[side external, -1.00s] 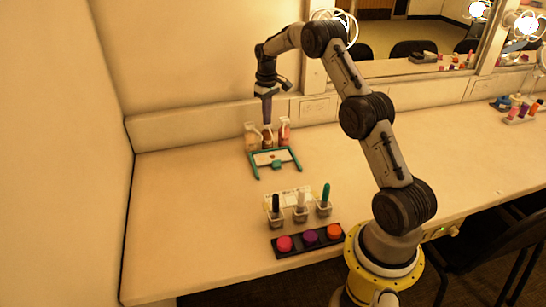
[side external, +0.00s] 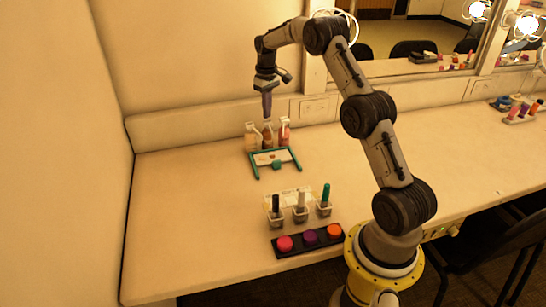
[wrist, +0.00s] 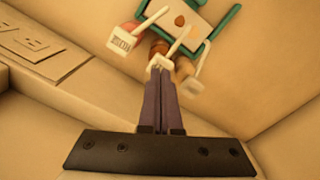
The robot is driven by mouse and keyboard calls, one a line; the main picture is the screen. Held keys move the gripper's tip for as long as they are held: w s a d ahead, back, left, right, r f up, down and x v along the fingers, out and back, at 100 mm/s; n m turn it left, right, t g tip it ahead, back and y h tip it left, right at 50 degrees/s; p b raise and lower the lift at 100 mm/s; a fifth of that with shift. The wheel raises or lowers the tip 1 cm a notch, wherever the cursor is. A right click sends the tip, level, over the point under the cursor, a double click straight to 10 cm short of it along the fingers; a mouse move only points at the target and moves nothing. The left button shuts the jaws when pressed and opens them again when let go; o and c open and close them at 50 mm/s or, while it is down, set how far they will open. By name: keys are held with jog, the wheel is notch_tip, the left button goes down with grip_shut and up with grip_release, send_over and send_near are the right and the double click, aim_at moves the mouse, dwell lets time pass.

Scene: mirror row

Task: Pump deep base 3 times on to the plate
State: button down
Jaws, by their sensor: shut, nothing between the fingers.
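Three pump bottles stand in a row by the back wall: a pale beige one (side external: 252,139), a brown one (side external: 267,138) in the middle, and a pinkish one (side external: 285,134) on the right. The brown one is the darkest. The white plate (side external: 270,158) sits in a teal frame (side external: 256,172) in front of them. In the wrist view the plate (wrist: 197,12) bears a small orange-brown blob (wrist: 180,20). My gripper (side external: 267,117) is shut and empty, pointing down just above the middle bottle's pump. In the wrist view its fingertips hide part of the white pump head (wrist: 163,61); contact is unclear.
Several small pots with black, white and teal handles (side external: 300,213) stand nearer the front. A dark tray (side external: 324,246) holds pink, purple and orange round buttons. The wall ledge (side external: 190,128) is close behind the bottles. The table left of the frame is clear.

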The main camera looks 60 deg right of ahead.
jog(key=shift+f, duration=0.1)
dwell(0.6)
jog(key=shift+f, duration=1.35)
jog(key=shift+r, duration=1.5)
jog(key=shift+r, duration=0.1)
notch_tip(320, 180, up, 6)
jog(key=shift+f, duration=0.1)
